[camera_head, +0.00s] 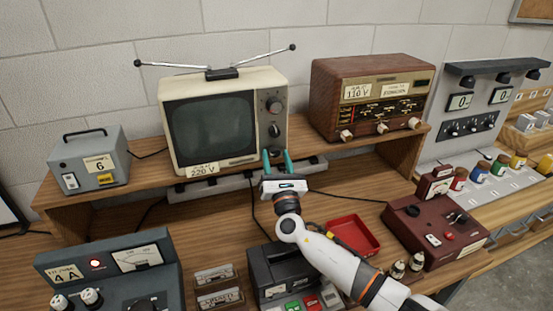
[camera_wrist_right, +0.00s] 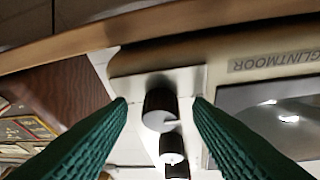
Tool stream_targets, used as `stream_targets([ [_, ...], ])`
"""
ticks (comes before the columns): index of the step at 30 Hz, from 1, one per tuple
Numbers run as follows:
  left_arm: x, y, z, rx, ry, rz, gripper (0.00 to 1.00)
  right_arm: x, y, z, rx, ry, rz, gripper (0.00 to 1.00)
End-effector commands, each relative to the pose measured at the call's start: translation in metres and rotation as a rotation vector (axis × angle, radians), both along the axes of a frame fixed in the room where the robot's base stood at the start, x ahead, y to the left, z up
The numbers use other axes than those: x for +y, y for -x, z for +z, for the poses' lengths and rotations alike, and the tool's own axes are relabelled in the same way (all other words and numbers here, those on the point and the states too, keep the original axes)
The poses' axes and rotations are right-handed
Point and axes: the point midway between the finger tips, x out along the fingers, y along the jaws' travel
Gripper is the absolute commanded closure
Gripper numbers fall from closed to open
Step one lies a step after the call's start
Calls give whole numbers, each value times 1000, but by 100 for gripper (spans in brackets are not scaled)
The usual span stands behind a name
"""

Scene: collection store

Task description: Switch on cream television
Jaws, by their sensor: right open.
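The cream television (camera_head: 222,87) stands on the wooden shelf, with a dark screen, a rabbit-ear antenna and a "220 V" label. My right gripper (camera_head: 277,154) is open and empty at the lower part of this panel. In the right wrist view its green fingers (camera_wrist_right: 160,102) stand apart, with a black knob (camera_wrist_right: 158,108) showing between them and a second black knob (camera_wrist_right: 172,150) below it in the picture. I cannot tell whether the fingers touch anything. My left gripper is not in view.
A brown radio (camera_head: 369,93) stands right of the television, a grey box (camera_head: 90,160) marked 6 left. A grey strip (camera_head: 235,181) runs under the shelf edge. A red tray (camera_head: 352,234), a maroon device (camera_head: 430,230) and a black device (camera_head: 275,268) crowd the bench.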

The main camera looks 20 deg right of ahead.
Motion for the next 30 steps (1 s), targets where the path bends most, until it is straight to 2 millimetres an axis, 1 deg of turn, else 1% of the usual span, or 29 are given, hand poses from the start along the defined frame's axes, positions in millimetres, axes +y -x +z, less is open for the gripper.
stream_targets([
  [5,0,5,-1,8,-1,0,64,0,0,0,0,-1,0,54],
  [6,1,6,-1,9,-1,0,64,0,0,0,0,-1,0,60],
  [13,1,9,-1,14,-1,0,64,0,0,0,0,0,0,98],
  [23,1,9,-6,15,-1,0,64,1,0,-1,0,-45,0,98],
  [30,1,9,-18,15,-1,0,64,3,1,-1,4,-191,1,98],
])
